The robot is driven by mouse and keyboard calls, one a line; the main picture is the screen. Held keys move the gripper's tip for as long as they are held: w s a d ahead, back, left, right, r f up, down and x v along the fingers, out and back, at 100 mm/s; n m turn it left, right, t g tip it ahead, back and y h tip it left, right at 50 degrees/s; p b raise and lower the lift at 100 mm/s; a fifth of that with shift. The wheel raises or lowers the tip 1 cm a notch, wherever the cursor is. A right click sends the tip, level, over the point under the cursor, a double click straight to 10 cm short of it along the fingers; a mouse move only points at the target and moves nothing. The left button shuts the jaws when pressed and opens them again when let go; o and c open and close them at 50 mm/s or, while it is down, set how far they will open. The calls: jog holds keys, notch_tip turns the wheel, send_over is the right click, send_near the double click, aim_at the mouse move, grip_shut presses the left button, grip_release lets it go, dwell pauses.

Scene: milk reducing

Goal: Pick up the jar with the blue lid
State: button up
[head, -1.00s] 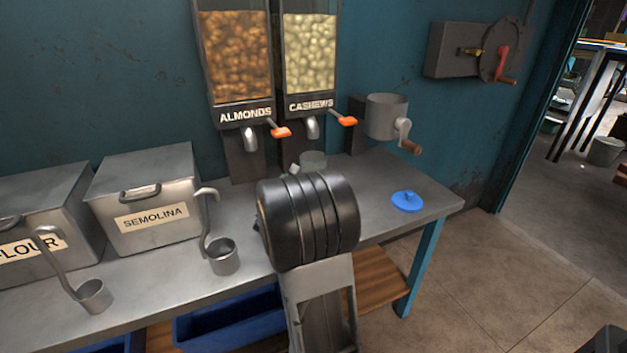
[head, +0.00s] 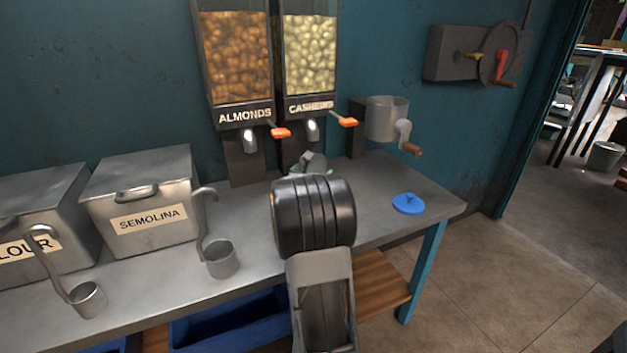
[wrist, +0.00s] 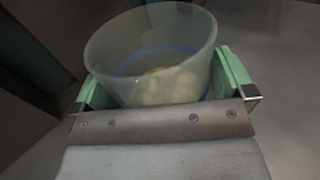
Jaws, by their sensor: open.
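A clear open jar (wrist: 150,45) with pale nuts inside and a blue band near its base stands between the fingers of my gripper (wrist: 164,82) in the wrist view. The green-padded fingers are open, one on each side of the jar; I cannot tell whether they touch it. In the head view my gripper (head: 311,166) is below the cashew dispenser, and my arm hides most of that spot. The blue lid (head: 408,204) lies apart from the jar, flat on the metal table near its right end.
The almond dispenser (head: 236,60) and cashew dispenser (head: 310,55) stand at the back of the table (head: 370,215). A hand-cranked metal grinder (head: 386,118) is to the right. The semolina bin (head: 140,200) and metal scoops (head: 221,260) are on the left.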

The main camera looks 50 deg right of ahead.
jog(key=c, duration=0.7)
jog(key=shift+c, duration=0.9)
jog(key=shift+r, duration=0.15)
